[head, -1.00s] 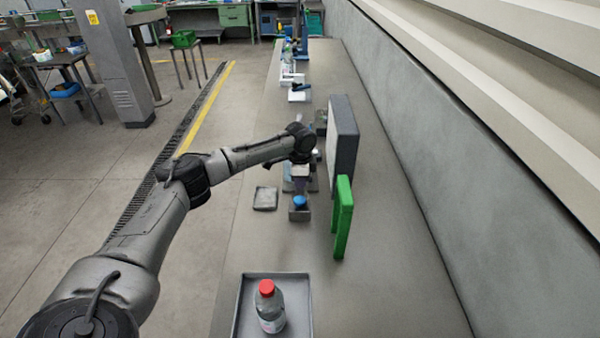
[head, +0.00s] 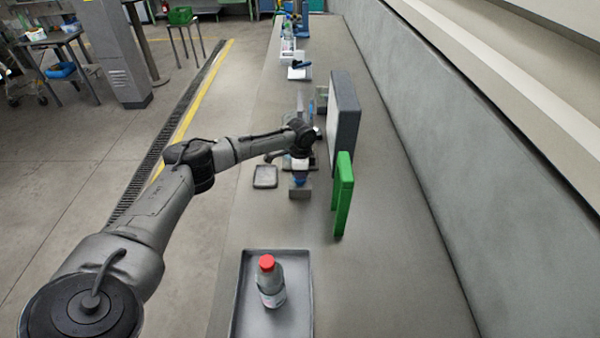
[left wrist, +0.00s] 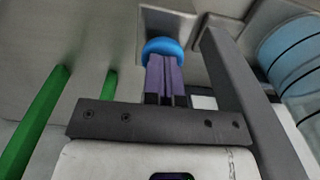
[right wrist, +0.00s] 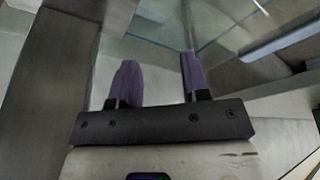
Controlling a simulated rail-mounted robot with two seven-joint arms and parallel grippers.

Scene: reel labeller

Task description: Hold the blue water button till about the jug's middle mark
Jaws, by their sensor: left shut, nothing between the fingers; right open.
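The blue button (left wrist: 163,48) is a round blue cap on a small grey block, at the top middle of the left wrist view. My left gripper (left wrist: 166,58) is shut and empty. Its purple fingertips overlap the button's near edge in that view and seem to touch it; how far it is pressed cannot be told. In the head view, my left gripper (head: 300,179) is over the grey block (head: 300,193). A jug (left wrist: 292,62) with dark marks and blue content is cut off at the right edge; its water level is unclear. My right gripper (right wrist: 158,62) is open and empty.
A green frame (head: 343,195) and a grey upright panel (head: 344,110) stand right of the left gripper. A tray (head: 240,300) with a red-capped bottle (head: 270,282) is in front. A small grey dish (head: 265,176) lies to the left. The bench at right is clear.

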